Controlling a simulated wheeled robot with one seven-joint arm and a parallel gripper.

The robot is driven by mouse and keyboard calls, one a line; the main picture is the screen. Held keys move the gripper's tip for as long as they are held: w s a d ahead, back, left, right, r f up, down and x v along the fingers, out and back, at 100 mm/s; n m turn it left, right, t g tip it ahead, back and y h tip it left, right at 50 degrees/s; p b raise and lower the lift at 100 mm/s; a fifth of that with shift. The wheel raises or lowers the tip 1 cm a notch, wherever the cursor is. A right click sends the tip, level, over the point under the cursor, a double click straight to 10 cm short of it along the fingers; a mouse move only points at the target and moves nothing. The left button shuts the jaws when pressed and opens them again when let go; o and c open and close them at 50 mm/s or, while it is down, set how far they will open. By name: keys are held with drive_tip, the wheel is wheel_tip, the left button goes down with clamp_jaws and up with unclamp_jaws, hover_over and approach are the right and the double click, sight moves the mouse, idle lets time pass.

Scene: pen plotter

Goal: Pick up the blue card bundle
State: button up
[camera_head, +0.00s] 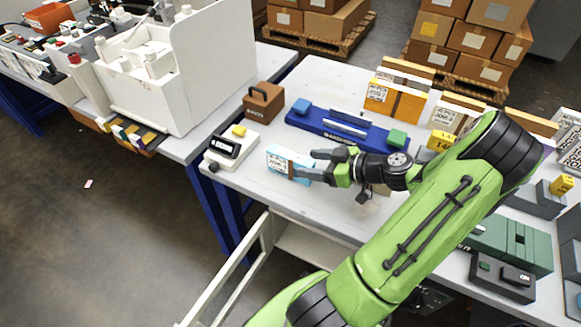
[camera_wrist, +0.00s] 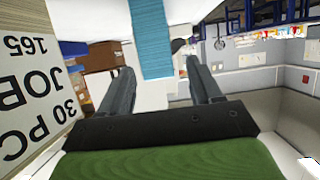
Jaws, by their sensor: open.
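The blue card bundle (camera_head: 280,162) lies on the light grey table near its front edge. It is light blue with a white printed label and a brown band. My gripper (camera_head: 312,165) is open at its right end, fingers pointing left toward it. In the wrist view, a light blue block with fine lines (camera_wrist: 152,40), likely the bundle's card edges, shows between and beyond my open fingers (camera_wrist: 159,70). I see no grip on it. Whether a finger touches it, I cannot tell. My arm covers part of the table to the right.
A white device with a dark display (camera_head: 231,148) stands left of the bundle. Behind are a brown handled block (camera_head: 263,102) and a blue fixture (camera_head: 345,130). Yellow-orange boxes (camera_head: 393,101) stand farther back. A large printed label (camera_wrist: 30,90) is close at left in the wrist view.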

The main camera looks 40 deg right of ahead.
sight(297, 161)
drive_tip(key=b+x, duration=0.1)
drive_tip(key=x, duration=0.4)
drive_tip(key=shift+w, duration=0.15)
drive_tip(key=c, duration=1.1)
